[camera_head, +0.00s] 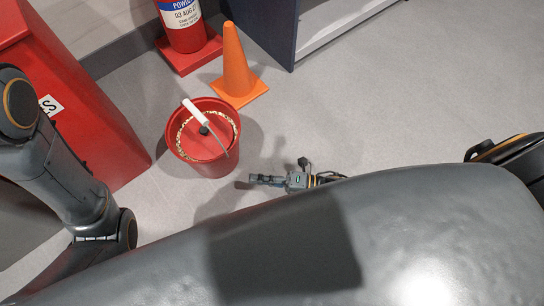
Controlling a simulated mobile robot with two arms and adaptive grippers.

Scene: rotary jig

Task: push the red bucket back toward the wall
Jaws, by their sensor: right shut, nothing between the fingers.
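The red bucket (188,165) stands upright on the grey floor, left of centre in the head view. A tool with a white handle (194,111) and a thin metal shaft lies across its top. A speckled tan ring shows inside its rim. My right gripper (252,179) is shut and empty, just to the lower right of the bucket, with a small gap visible between them. It points left, and its shadow falls on the floor. My left arm comes in at the left, but its gripper is out of view.
An orange cone (236,68) and a red extinguisher on a red base (188,54) stand behind the bucket. A red cabinet (85,120) is to its left. The pale wall (90,22) is at the top left. Open floor (420,90) lies to the right.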

